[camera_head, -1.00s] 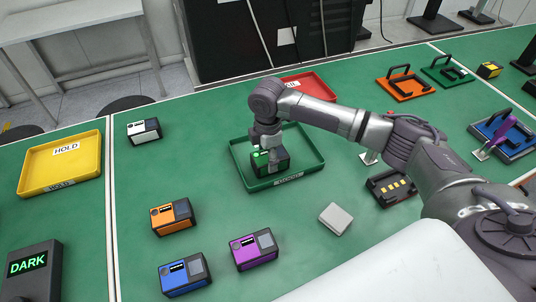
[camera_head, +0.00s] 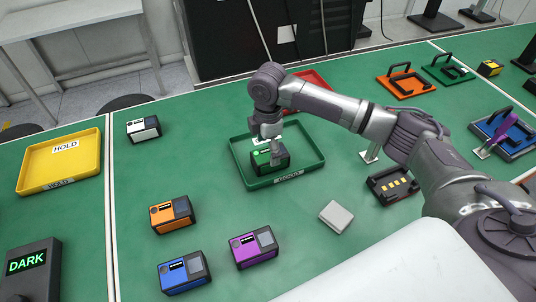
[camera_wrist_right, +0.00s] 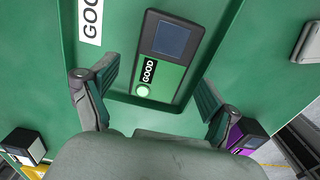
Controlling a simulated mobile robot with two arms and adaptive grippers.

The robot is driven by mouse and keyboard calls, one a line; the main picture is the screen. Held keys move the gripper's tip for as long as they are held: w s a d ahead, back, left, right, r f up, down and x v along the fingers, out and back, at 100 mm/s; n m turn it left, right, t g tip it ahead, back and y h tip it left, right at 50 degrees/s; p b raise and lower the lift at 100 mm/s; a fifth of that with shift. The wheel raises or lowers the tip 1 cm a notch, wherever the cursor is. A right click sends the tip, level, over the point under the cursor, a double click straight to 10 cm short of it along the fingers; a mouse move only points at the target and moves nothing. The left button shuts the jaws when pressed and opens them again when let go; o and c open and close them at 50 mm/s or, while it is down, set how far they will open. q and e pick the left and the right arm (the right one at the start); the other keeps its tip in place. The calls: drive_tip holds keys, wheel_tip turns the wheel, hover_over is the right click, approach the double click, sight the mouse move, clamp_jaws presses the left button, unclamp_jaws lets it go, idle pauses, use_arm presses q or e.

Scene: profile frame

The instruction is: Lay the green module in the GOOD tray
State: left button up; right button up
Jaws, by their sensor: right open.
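The green module (camera_head: 268,158) lies in the green GOOD tray (camera_head: 313,158), near the middle of its floor. In the right wrist view the module (camera_wrist_right: 164,62) shows a dark screen and a label reading GOOD, with the tray floor (camera_wrist_right: 211,75) around it. My right gripper (camera_head: 270,145) is just above the module. In the right wrist view its two fingers (camera_wrist_right: 150,100) are spread wide, one on each side and clear of the module. My left gripper is not in view.
A yellow HOLD tray (camera_head: 60,187) is at the left, and a red tray (camera_head: 318,81) is behind the green one. Orange (camera_head: 172,215), blue (camera_head: 184,272), purple (camera_head: 253,248) and white (camera_head: 144,130) modules stand on the green table. A small grey block (camera_head: 336,216) lies in front of the tray.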

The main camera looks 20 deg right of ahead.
sight(268, 154)
wheel_tip(268, 154, up, 9)
drive_tip(key=b, duration=0.1)
drive_tip(key=shift+r, duration=0.15)
idle(0.4)
